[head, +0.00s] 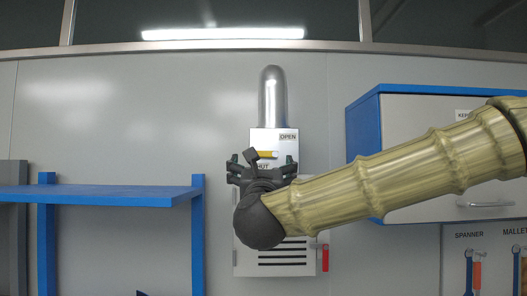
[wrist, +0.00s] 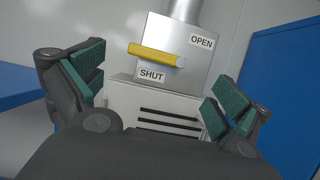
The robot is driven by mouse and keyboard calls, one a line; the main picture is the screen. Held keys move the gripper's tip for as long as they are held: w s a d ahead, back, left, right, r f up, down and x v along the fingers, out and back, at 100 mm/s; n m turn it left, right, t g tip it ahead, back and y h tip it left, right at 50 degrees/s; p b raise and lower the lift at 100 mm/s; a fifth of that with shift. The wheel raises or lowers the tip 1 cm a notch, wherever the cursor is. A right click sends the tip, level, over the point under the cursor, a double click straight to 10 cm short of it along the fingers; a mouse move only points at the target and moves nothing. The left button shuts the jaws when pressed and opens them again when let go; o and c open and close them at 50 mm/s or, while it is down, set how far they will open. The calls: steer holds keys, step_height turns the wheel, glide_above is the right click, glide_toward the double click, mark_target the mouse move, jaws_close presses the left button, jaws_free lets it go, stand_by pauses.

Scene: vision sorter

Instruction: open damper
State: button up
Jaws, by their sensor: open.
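The damper is a metal box (head: 260,140) on the wall, with a silver duct (head: 273,95) rising from its top. It also shows in the wrist view (wrist: 198,72). A yellow handle (wrist: 155,54) lies across its front, roughly level along the box, with its free end to the left. The OPEN label (wrist: 201,41) is at the upper right and the SHUT label (wrist: 151,75) is below the handle. My gripper (head: 262,168) is open and empty in front of the damper, below the handle. In the head view it hides part of the box and the SHUT label.
A white vented cabinet (head: 246,262) with a red lever (head: 325,258) is below the damper. A blue shelf (head: 100,196) stands left. A blue-sided wall cupboard (head: 362,140) is close on the right, behind my arm. Tools hang at the lower right.

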mark_target(261, 155)
steer(key=p+x, duration=0.4)
steer(key=x, duration=0.3)
steer(key=shift+w+a+r, duration=0.15)
steer(key=shift+w, duration=0.05)
steer(key=shift+p+x, duration=0.4)
steer(key=shift+x, duration=0.4)
steer(key=c, duration=1.3)
steer(key=shift+w+f, duration=0.1)
steer(key=shift+f, duration=0.15)
steer(key=shift+c, duration=0.2)
